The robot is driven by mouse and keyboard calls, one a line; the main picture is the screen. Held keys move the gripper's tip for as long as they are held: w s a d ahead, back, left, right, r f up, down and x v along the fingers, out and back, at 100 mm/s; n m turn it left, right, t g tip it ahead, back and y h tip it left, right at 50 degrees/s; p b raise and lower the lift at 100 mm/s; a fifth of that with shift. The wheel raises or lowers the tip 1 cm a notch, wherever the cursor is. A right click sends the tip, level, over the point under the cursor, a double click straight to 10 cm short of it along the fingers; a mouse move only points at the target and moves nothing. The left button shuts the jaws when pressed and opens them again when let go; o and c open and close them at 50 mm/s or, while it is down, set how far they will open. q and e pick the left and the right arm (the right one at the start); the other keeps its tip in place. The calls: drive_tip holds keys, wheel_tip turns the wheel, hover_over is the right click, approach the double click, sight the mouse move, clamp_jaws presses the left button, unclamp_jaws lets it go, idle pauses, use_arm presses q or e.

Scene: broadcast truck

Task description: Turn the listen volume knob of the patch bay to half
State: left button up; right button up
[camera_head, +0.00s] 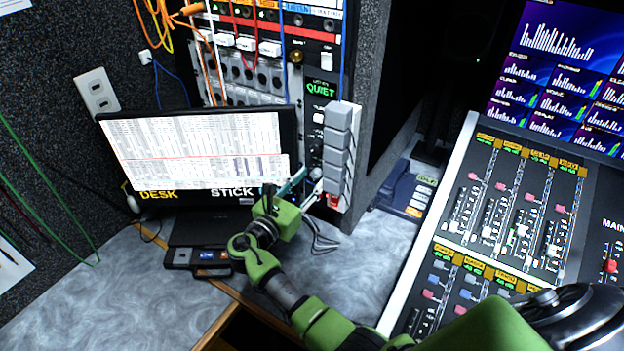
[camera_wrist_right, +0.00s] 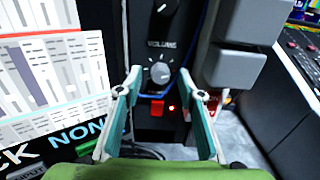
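The patch bay's narrow dark panel carries a green display reading QUIET (camera_head: 320,89). In the right wrist view a round grey knob (camera_wrist_right: 160,73) sits under the label VOLUME; its setting is hard to read. My right gripper (camera_wrist_right: 160,80) is open, with one teal finger on each side of the knob in that view. I cannot tell whether either finger touches it. In the head view the right gripper (camera_head: 305,183) reaches the lower part of the panel, and the fingers partly hide that area. My left gripper is not in view.
Another dark knob (camera_wrist_right: 163,6) is above, and a red button (camera_wrist_right: 157,108) below. Grey blocks (camera_head: 338,150) stick out just right of the panel. A mixing console (camera_head: 500,220) fills the right.

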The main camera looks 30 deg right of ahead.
clamp_jaws()
drive_tip(key=shift+r, duration=0.1)
